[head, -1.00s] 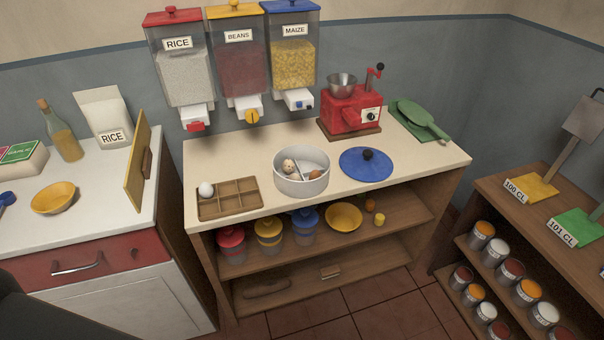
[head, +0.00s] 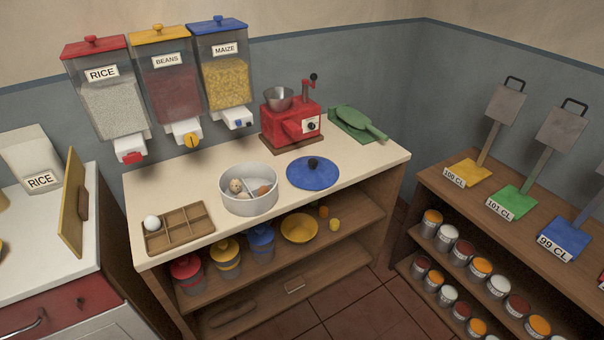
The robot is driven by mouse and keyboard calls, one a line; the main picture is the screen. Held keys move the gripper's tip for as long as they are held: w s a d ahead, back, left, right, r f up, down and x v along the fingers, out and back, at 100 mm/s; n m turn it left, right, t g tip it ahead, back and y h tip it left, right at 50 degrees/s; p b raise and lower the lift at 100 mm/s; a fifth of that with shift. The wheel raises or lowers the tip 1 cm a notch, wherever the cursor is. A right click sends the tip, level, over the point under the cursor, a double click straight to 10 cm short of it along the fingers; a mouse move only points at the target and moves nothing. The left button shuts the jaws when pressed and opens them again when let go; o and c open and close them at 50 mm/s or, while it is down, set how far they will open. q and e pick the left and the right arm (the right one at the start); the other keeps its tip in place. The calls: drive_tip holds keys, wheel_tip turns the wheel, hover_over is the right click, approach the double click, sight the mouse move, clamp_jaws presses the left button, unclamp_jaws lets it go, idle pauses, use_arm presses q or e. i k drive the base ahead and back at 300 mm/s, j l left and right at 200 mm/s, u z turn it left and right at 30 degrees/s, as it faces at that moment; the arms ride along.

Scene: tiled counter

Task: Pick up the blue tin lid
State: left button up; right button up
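The blue tin lid (head: 308,176) is a flat round disc with a black knob on top. It lies on the cream counter top (head: 345,172), to the right of the round metal tin (head: 235,204). The tin is open and has a divider, with a speckled egg (head: 236,186) and a brown egg (head: 262,189) inside. The lid and tin are apart. Neither of my grippers shows in the head view.
A wooden divided tray (head: 190,232) with a white egg is at the front left. Dispensers hang above the counter. The counter's right front corner is clear.

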sight(308, 172)
drive_tip(key=i+l+u, duration=0.1)
drive_tip(key=u, duration=0.25)
drive_tip(key=l+u, duration=0.1)
drive_tip(key=u, duration=0.25)
drive_tip(key=i+l+u, duration=0.1)
drive_tip(key=u, duration=0.25)
drive_tip(key=i+l+u, duration=0.2)
drive_tip(key=l, duration=0.25)
drive_tip(key=l+u, duration=0.25)
drive_tip(key=l, duration=0.15)
drive_tip(key=i+l, duration=0.1)
drive_tip(key=l, duration=0.8)
drive_tip(key=i+l+u, duration=0.1)
drive_tip(key=l, duration=0.35)
drive_tip(key=i, duration=0.05)
